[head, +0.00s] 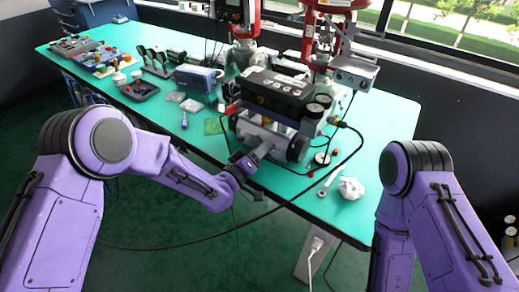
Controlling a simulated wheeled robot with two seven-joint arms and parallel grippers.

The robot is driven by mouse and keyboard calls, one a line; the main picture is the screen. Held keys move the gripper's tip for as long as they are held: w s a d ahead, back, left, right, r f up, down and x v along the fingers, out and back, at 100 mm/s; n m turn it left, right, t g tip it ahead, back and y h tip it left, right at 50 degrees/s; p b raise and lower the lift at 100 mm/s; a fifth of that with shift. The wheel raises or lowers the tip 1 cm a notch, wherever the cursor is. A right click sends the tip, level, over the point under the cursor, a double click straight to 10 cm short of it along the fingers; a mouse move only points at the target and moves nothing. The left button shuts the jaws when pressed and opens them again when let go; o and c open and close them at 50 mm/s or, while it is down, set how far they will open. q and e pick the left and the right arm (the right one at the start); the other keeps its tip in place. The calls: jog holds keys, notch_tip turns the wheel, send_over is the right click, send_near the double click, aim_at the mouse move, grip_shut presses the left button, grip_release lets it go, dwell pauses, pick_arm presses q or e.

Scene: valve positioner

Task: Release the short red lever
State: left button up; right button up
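The valve positioner (275,87) is a black box with a row of light marks on its front. It sits on a grey metal body near the table's front edge, with round gauges (315,108) on its right. My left gripper (260,154) reaches in from the left to the lower front of this body. Its fingers are small and dark here, and I cannot tell whether they touch anything or are open. I cannot make out the short red lever for certain; it may be hidden behind the gripper or the body. My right gripper is out of view.
The green table (380,125) has bare room at the right. A crumpled white item (351,188) and a wrench (329,183) lie near the front edge. A black cable loops in front of the assembly. Trays with parts (103,60) stand at the left.

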aim_at(269, 131)
pick_arm(q)
grip_shut()
jog(key=shift+r+n, duration=0.2)
jog(key=shift+n, duration=0.4)
jog(key=shift+d+r+n, duration=0.1)
jog(key=shift+r+n, duration=0.2)
jog(key=shift+n, duration=0.7)
jog(key=n, duration=0.2)
jog(key=shift+r+n, duration=0.4)
jog(key=n, duration=0.2)
jog(key=shift+r+n, duration=0.3)
jog(key=shift+r, duration=0.05)
jog(key=shift+w+r+n+b, duration=0.1)
jog(key=shift+r+n+b, duration=0.15)
jog(key=shift+n, duration=0.55)
jog(key=shift+w+r+n+b, duration=0.15)
jog(key=shift+r+n, duration=0.1)
jog(key=shift+n, duration=0.55)
jog(key=shift+s+a+r, duration=0.1)
jog(key=shift+a, duration=0.1)
